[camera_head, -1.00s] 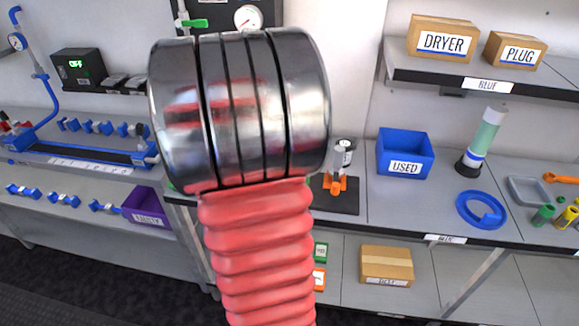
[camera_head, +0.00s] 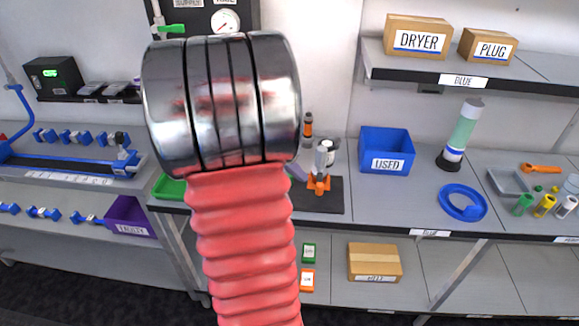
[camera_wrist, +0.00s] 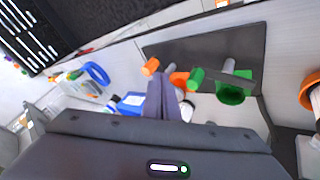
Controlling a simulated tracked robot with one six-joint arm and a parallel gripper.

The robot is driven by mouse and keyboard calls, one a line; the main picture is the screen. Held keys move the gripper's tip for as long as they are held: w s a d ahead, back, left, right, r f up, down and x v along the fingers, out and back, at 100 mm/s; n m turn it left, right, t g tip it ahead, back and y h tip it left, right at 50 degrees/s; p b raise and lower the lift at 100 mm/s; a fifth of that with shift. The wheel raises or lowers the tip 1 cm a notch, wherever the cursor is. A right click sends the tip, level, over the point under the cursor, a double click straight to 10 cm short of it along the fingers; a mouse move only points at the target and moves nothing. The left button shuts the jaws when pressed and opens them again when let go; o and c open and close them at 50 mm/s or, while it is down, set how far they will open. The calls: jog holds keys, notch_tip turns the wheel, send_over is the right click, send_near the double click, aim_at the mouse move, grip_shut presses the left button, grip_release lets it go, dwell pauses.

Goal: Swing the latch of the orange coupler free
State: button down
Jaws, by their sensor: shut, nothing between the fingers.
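The orange coupler (camera_head: 319,184) stands on a dark mat (camera_head: 325,203) on the bench, just right of my arm in the head view. It carries a grey upright part. In the wrist view, orange parts (camera_wrist: 180,79) show just beyond my gripper (camera_wrist: 160,80), partly hidden by it. An orange cylinder end (camera_wrist: 150,67) shows beside the fingertips; I cannot tell whether it is the latch. My gripper's fingers are together and empty, close to the orange parts. Contact cannot be made out.
A green coupler-like part (camera_wrist: 231,90) is right of my fingers in the wrist view. In the head view, a blue USED bin (camera_head: 386,150), a blue ring (camera_head: 462,203) and a bottle (camera_head: 462,135) stand to the right. A green tray (camera_head: 169,187) is left of my arm.

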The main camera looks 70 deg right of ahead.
jog(key=shift+x, duration=2)
jog(key=shift+a, duration=0.25)
jog(key=shift+d, duration=0.15)
